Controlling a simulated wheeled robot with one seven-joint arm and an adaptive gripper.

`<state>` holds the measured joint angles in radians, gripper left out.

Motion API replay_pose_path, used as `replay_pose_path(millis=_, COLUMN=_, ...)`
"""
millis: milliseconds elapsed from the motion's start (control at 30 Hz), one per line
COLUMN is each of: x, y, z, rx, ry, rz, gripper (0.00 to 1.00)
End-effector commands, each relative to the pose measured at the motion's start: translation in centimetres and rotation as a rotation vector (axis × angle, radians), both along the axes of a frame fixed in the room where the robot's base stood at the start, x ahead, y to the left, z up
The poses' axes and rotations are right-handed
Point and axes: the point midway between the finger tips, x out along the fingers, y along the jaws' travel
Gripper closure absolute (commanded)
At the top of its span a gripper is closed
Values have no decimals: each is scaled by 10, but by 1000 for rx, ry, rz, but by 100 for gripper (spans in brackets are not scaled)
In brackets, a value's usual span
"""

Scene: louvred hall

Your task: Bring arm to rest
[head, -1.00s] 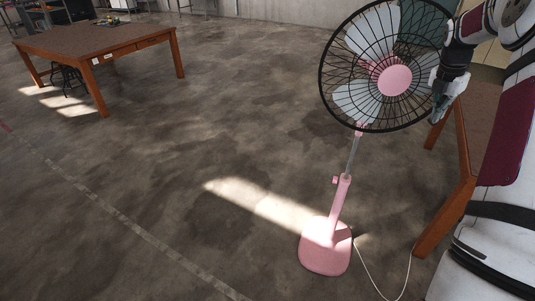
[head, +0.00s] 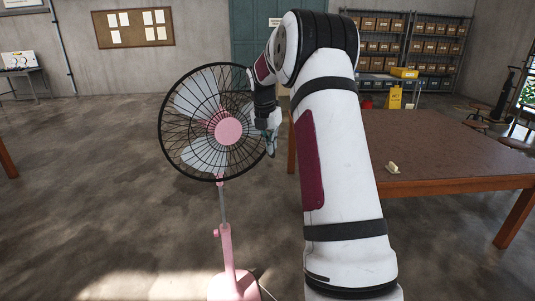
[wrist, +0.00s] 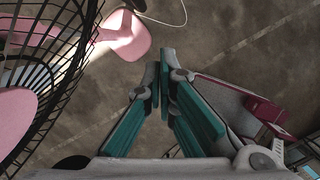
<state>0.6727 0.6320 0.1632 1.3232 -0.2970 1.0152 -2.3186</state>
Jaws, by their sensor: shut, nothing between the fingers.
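My arm (head: 335,130) rises in front of the head camera and bends over at the top. My gripper (head: 270,148) hangs from its far end, pointing down, just right of the fan cage. In the wrist view my gripper (wrist: 164,60) has its fingertips together, with nothing held and floor below. The pink and black standing fan (head: 228,131) is upright beside it; its cage also fills the left of the wrist view (wrist: 75,60). In the head view the gripper overlaps the cage's right rim; I cannot tell if they touch.
A brown table (head: 440,150) stands right of my arm with a small cream object (head: 392,168) on it. Shelves of boxes (head: 420,45) and a yellow sign (head: 394,98) stand behind. The floor left of the fan (head: 90,180) is open.

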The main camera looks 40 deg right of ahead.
Motion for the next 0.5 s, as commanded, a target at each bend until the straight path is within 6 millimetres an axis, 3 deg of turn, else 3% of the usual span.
replay_pose_path(millis=300, x=-7, y=11, z=51, rx=2, ry=1, rz=2, gripper=100)
replay_pose_path(millis=500, x=-10, y=14, z=66, rx=3, ry=3, rz=3, gripper=100)
